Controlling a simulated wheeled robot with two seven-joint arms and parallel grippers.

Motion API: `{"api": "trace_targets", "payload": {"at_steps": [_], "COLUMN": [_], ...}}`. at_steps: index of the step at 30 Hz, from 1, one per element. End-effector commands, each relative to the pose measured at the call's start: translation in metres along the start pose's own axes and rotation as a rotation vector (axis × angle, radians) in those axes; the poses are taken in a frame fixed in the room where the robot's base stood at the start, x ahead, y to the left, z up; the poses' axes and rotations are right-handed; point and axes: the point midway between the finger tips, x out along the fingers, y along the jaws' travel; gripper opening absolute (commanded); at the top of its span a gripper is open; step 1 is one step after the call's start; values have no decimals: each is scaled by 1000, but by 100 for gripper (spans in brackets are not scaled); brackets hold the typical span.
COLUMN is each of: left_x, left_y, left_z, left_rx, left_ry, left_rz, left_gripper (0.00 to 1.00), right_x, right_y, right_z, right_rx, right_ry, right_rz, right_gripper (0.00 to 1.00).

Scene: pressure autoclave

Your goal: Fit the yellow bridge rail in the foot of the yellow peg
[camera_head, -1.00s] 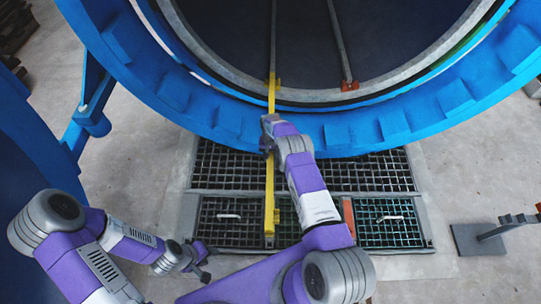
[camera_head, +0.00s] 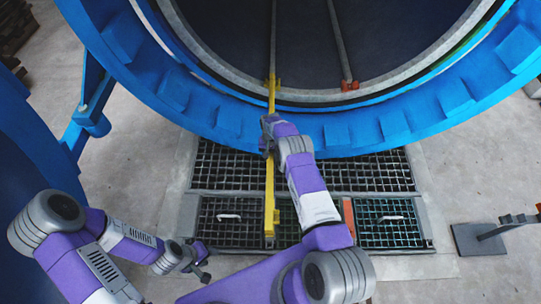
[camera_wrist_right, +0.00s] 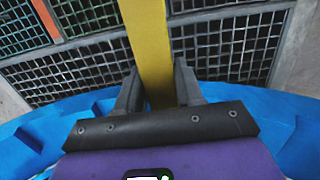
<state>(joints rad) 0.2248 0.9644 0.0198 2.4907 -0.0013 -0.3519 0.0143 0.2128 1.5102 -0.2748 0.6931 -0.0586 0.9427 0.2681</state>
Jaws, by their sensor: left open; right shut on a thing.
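The yellow bridge rail (camera_head: 269,190) runs from the autoclave mouth's lower rim down over the floor grating. My right gripper (camera_head: 268,136) is shut on the rail near its upper part. In the right wrist view, the rail (camera_wrist_right: 149,45) stands between the two fingers of the gripper (camera_wrist_right: 158,90). A yellow piece (camera_head: 269,238), seemingly the peg's foot, is at the rail's lower end near the grating's front edge. I cannot tell whether the rail is seated in it. At the top, the rail meets a grey rail inside the vessel. My left gripper (camera_head: 203,273) is open and empty at lower left.
The blue autoclave ring (camera_head: 375,130) surrounds the dark opening. An orange-red rail (camera_head: 349,216) lies right of the yellow one over the grating (camera_head: 385,175). A grey stand (camera_head: 480,237) is at right. Bare concrete floor lies left of the grating.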

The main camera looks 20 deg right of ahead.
Motion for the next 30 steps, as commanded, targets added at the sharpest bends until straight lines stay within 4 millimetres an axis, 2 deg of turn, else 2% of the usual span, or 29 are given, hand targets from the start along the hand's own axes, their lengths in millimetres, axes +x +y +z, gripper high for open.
{"api": "trace_targets", "payload": {"at_steps": [11, 30], "left_x": [0, 0], "left_y": [0, 0], "left_z": [0, 0], "left_rx": [0, 0], "left_ry": [0, 0], "left_rz": [0, 0], "left_gripper": [43, 43], "right_x": [-2, 12], "right_y": [0, 0], "right_z": [-1, -2], "right_rx": [0, 0], "right_ry": [3, 3], "right_rz": [-1, -1], "right_gripper": [0, 0]}}
